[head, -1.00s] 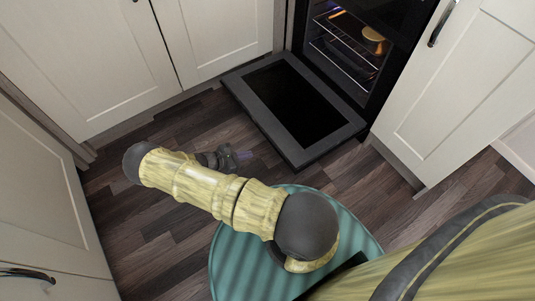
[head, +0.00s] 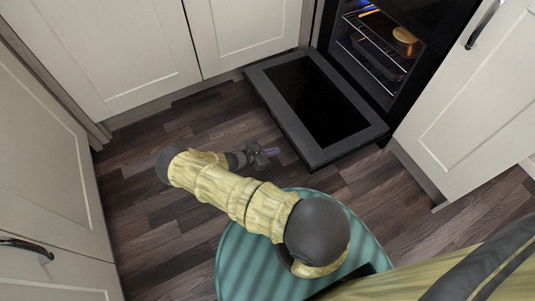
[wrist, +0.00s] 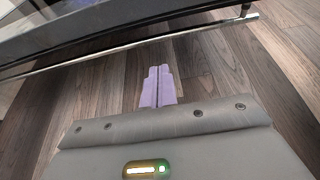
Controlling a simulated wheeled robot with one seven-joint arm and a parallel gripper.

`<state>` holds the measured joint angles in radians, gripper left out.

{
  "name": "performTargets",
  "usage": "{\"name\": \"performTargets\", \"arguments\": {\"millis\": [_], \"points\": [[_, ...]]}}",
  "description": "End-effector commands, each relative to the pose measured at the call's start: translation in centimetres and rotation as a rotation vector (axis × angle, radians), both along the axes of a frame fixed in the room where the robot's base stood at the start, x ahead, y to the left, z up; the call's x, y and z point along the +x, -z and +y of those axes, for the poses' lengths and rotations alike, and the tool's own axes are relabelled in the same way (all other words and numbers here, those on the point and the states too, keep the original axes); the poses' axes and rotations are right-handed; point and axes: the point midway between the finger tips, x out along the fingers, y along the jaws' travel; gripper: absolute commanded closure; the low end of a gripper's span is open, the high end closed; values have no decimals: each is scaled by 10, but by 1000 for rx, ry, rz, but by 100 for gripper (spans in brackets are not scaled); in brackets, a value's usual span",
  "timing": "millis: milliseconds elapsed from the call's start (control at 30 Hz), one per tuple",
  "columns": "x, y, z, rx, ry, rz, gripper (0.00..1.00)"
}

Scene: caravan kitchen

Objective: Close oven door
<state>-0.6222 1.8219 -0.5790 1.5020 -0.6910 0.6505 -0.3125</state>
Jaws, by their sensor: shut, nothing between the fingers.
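The oven door (head: 280,123) is open and lies folded down, roughly flat, in front of the oven (head: 402,50) in the head view. Its dark glass inner face points up. In the wrist view the door (wrist: 90,31) crosses the top, with a long metal handle bar (wrist: 130,45) below its edge. My gripper (head: 272,152) is beside the door's near left edge, low over the floor. Its light purple fingers (wrist: 158,86) are shut with nothing between them. They point toward the handle bar and appear apart from it.
Inside the lit oven are wire racks (head: 372,52) and a golden round item (head: 404,36). Cream cabinets stand behind (head: 105,50), at the left (head: 45,150) and at the right (head: 475,105). Wooden floor (head: 140,165) is clear left of the door.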

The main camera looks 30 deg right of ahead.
Motion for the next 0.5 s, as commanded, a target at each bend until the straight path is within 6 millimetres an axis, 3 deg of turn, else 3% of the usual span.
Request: {"name": "performTargets", "arguments": {"millis": [300, 500], "points": [[2, 23, -52, -2, 1, 0, 100], [3, -7, -50, 0, 1, -2, 100]]}}
